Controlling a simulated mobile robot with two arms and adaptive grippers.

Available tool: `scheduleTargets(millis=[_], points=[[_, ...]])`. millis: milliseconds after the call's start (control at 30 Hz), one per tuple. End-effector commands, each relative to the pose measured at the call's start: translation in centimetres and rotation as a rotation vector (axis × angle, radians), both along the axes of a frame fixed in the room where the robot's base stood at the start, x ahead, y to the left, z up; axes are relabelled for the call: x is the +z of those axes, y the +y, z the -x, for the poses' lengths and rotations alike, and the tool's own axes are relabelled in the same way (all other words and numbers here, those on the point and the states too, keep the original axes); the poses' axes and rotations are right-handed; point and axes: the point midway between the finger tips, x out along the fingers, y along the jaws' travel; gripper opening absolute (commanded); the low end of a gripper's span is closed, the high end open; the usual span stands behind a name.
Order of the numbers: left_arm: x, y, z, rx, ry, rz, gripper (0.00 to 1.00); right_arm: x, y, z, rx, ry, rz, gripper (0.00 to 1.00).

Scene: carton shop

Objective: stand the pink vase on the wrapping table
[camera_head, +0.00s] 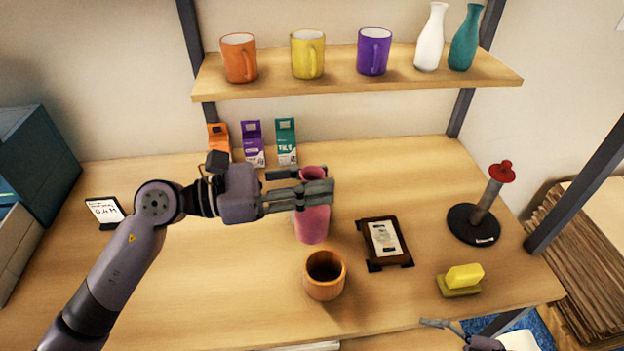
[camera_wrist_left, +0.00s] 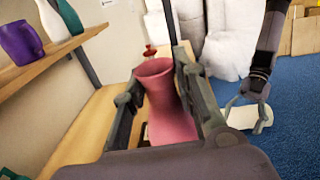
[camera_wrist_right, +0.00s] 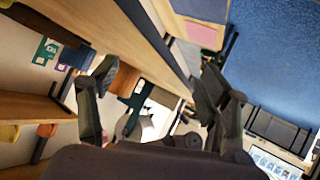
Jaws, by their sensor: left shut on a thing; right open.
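The pink vase (camera_head: 313,224) is upright over the middle of the wooden wrapping table (camera_head: 200,285). My left gripper (camera_head: 318,190) is shut on its upper part, with the fingers on either side. In the left wrist view the vase (camera_wrist_left: 167,105) sits between the two fingers, its open mouth showing. I cannot tell whether its base touches the table; no clear gap shows. My right gripper (camera_head: 452,335) is low at the table's front edge, partly out of the picture. In the right wrist view its fingers (camera_wrist_right: 150,95) are apart with nothing between them.
A wooden cup (camera_head: 324,277) stands just in front of the vase. A dark framed card (camera_head: 385,242) lies right of it. Farther right are a red-topped post (camera_head: 485,205) and a yellow block (camera_head: 464,277). A shelf (camera_head: 360,76) with mugs and vases hangs above small cartons.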

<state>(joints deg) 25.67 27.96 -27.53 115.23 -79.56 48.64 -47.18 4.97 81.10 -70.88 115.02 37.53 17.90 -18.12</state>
Motion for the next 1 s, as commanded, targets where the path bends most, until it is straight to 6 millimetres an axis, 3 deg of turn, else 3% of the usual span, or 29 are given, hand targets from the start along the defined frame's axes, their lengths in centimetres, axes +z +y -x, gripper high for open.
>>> scheduleTargets(millis=[200,333,567,767,867,1000], points=[[0.1,0.0,0.0,0.0,-0.001,0.001,0.0,-4.7,-3.6,5.2,0.072,0.024,0.169,0.71],[0.0,0.0,0.0,0.0,-0.001,0.001,0.0,-7.8,-5.3,7.0,0.11,0.027,0.256,0.71],[0.1,0.0,0.0,0.0,-0.001,0.001,0.0,-13.6,-5.1,1.1,0.006,-0.012,0.297,0.71],[0.1,0.0,0.0,0.0,-0.001,0.001,0.0,-20.5,-6.2,-3.8,-0.229,0.037,0.341,0.71],[0.1,0.0,0.0,0.0,-0.001,0.001,0.0,-24.8,-7.4,-3.9,-0.391,0.122,0.362,0.71],[0.1,0.0,0.0,0.0,-0.001,0.001,0.0,-31.1,-8.2,-0.2,-0.618,0.303,0.383,0.71]])
